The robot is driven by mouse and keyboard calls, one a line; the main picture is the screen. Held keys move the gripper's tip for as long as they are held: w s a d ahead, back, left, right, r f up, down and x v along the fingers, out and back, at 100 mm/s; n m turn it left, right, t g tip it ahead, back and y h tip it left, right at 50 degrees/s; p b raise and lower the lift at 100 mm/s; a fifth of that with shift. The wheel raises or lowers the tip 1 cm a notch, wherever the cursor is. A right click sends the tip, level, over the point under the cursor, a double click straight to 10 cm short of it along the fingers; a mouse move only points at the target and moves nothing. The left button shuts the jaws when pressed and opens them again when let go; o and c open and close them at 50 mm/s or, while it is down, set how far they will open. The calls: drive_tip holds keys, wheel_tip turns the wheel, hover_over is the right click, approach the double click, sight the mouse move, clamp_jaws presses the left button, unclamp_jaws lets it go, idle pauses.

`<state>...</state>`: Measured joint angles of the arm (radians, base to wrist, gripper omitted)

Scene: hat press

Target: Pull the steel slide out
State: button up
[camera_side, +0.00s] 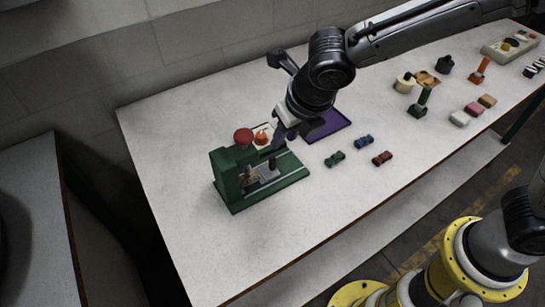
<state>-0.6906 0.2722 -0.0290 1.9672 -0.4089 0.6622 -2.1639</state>
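The steel slide (265,175) lies low along the green base, to the right of the press body. A small dark upright post (272,163) stands on it. My gripper (278,143) points down just above and behind this post. It seems apart from the post, but contact is hard to judge. The fingers are small and dark here, so I cannot tell their opening.
An orange-red piece (261,137) on a pale pad is close behind my gripper. A purple tray (328,124) lies to the right. Small toy cars (364,141) and several blocks and stamps (420,104) are farther right. The front table area is clear.

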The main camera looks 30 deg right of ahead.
sight(273, 158)
drive_tip(key=x, duration=1.2)
drive_tip(key=shift+f, duration=0.35)
clamp_jaws()
idle(0.8)
